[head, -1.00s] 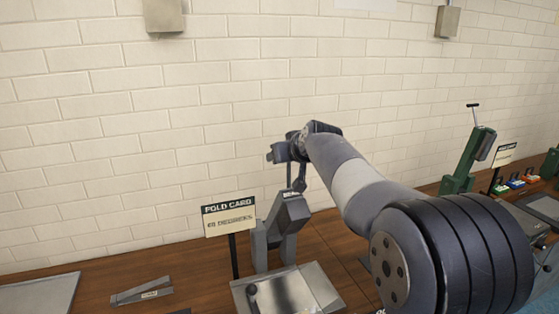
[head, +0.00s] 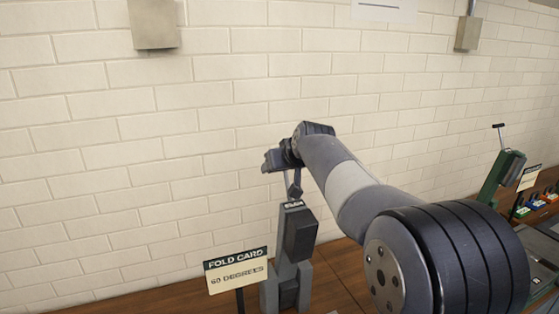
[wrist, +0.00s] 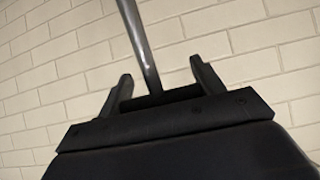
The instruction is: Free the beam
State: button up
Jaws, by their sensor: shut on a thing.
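A grey upright device (head: 300,240) with a dark block and a small label on top stands beside a sign (head: 237,270) reading "FOLD CARD 60 DEGREES". My gripper (head: 295,188) is directly above its top, small and partly hidden by my wrist. Where the rod joins the device is not clear. I cannot tell which part is the beam.
A green device (head: 500,178) with a T-shaped handle stands at the right, near another sign (head: 530,177) and small coloured pieces. Wall boxes (head: 153,24) hang above. A brick wall stands close behind the wooden bench (head: 345,265). My arm covers much of the right side.

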jog(key=shift+f, duration=0.6)
jog(key=o, duration=1.2)
jog(key=shift+w+a, duration=0.1)
jog(key=shift+w, duration=0.1)
jog(key=shift+o, duration=0.9)
jog(key=shift+s+r, duration=0.1)
jog(key=shift+r, duration=0.15)
jog(key=b+v, duration=0.2)
jog(key=v, duration=0.8)
jog(key=shift+s+r, duration=0.2)
jog(key=shift+r, duration=0.15)
